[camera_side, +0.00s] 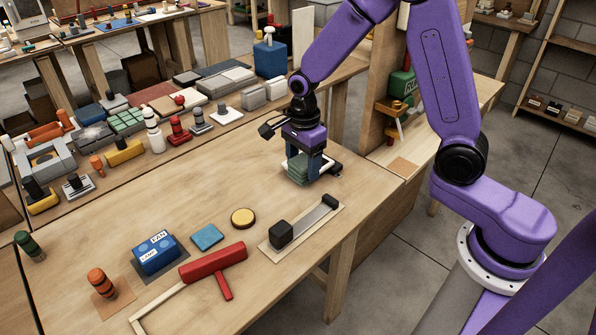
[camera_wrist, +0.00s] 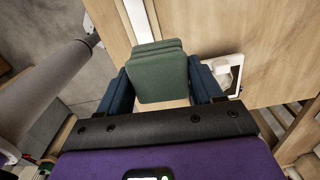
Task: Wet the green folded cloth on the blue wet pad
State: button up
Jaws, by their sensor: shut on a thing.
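The green folded cloth (camera_side: 298,172) is a stack of layers between the fingers of my gripper (camera_side: 304,167), near the right side of the wooden table. In the wrist view the cloth (camera_wrist: 158,72) fills the space between the two dark blue fingers of my gripper (camera_wrist: 160,88). My gripper is shut on it. The side view does not clearly show whether the cloth touches the table. The blue wet pad (camera_side: 207,237) lies flat on the table, apart from the cloth, toward the front left. Nothing rests on it.
A yellow round disc (camera_side: 243,218), a red T-shaped tool (camera_side: 214,264), a blue labelled block (camera_side: 156,255) and a board with a black block (camera_side: 281,234) lie around the pad. Several blocks and fittings line the back. The table's middle is clear.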

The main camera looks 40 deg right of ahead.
jog(key=w+a+f, duration=0.3)
jog(key=w+a, duration=0.2)
jog(key=a, duration=0.6)
jog(key=w+a+f, duration=0.2)
jog(key=w+a, duration=0.4)
jog(key=a, duration=0.6)
jog(key=shift+s+d+f, duration=0.1)
jog(key=shift+s+f, duration=0.05)
jog(key=shift+f, duration=2.75)
jog(key=shift+f, duration=0.5)
jog(key=shift+f, duration=0.1)
notch_tip(320, 180, up, 7)
dwell(0.4)
